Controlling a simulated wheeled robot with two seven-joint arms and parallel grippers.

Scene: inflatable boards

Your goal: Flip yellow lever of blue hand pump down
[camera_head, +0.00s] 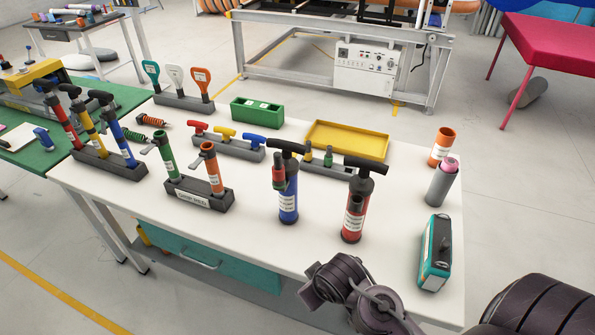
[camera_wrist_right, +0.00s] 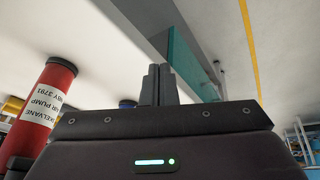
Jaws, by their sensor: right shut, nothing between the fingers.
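The blue hand pump (camera_head: 288,203) stands upright near the front middle of the white table, with a black T-handle on top and a red part on its upper side. I cannot make out its yellow lever. A red hand pump (camera_head: 354,212) stands just to its right, and it also shows at the left of the right wrist view (camera_wrist_right: 48,105). My right gripper (camera_wrist_right: 158,84) is shut and empty, its fingertips together. In the head view my right arm is at the table's front edge, with the fingers hard to make out. My left gripper is out of view.
A rack with a green and an orange pump (camera_head: 197,190) stands left of the blue pump. Behind are a yellow tray (camera_head: 346,141) and a rack of coloured handles (camera_head: 228,146). A teal box (camera_head: 435,252) and a grey cylinder (camera_head: 440,188) stand at the right.

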